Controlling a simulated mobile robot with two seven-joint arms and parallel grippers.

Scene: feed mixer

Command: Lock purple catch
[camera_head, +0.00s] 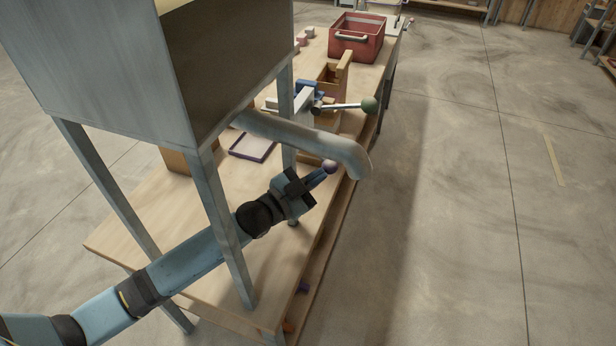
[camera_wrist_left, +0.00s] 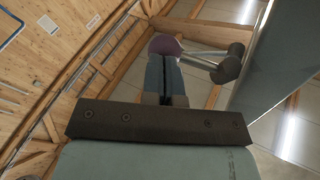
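The purple knob (camera_head: 329,166) of the catch sits under the bent grey chute pipe (camera_head: 320,146). In the left wrist view, the purple knob (camera_wrist_left: 165,44) shows just beyond the fingertips, with a thin grey rod running right to a dark cylindrical joint (camera_wrist_left: 229,65). My left gripper (camera_head: 317,177) reaches in beneath the hopper, its tips at or very near the knob. In the left wrist view, its two fingers (camera_wrist_left: 164,72) lie nearly together with nothing visible between them. Whether they touch the knob is unclear. The latch itself is hidden. My right gripper is not in view.
The grey hopper (camera_head: 100,62) stands on legs around my left arm. The floor on the right is clear.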

